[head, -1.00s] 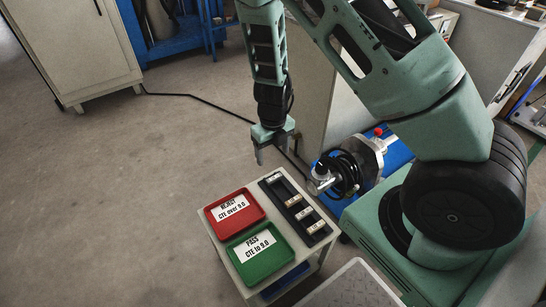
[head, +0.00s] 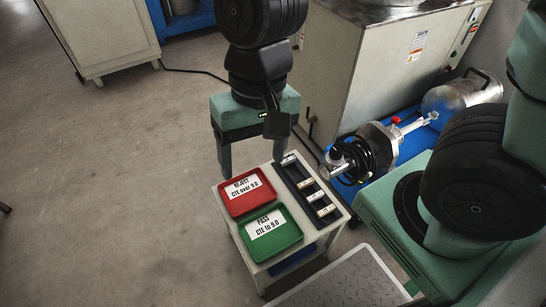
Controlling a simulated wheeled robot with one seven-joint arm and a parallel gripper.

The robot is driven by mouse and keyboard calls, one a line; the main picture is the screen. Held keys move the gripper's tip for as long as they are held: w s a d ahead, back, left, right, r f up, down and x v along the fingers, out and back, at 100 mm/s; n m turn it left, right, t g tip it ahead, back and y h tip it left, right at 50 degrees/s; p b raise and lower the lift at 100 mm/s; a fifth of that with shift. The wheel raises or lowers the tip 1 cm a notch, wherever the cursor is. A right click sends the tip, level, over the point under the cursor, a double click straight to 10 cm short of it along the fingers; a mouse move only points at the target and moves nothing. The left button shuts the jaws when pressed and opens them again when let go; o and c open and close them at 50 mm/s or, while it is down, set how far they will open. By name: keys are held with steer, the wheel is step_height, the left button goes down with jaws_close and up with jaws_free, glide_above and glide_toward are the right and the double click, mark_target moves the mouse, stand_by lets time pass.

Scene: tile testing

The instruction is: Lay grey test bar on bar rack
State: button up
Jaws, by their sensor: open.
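The bar rack (head: 297,173) is a long black strip on the right side of a small cart top. Several short pale bars lie across it, one at its far end and the others towards its near end. I cannot tell which, if any, is the grey test bar. My gripper (head: 251,166) is open, fingers pointing down, with nothing visible between them. It hangs over the far end of the cart, just behind the red tray and the rack's far end in the picture. Its right finger appears close to the far bar; I cannot tell the height gap.
A red REJECT tray (head: 260,203) and a green PASS tray (head: 294,235) sit left of the rack on the cart (head: 242,252). A cabinet and metal equipment (head: 380,140) on a blue base stand behind right. Open floor lies left.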

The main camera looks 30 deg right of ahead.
steer(key=s+n, duration=0.1)
steer(key=n, duration=0.1)
steer(key=s+r+n, duration=0.1)
steer(key=n, duration=0.2)
steer(key=s+d+r+n+t+h, duration=0.1)
steer(key=s+n, duration=0.1)
steer(key=n, duration=0.1)
steer(key=shift+s, duration=0.1)
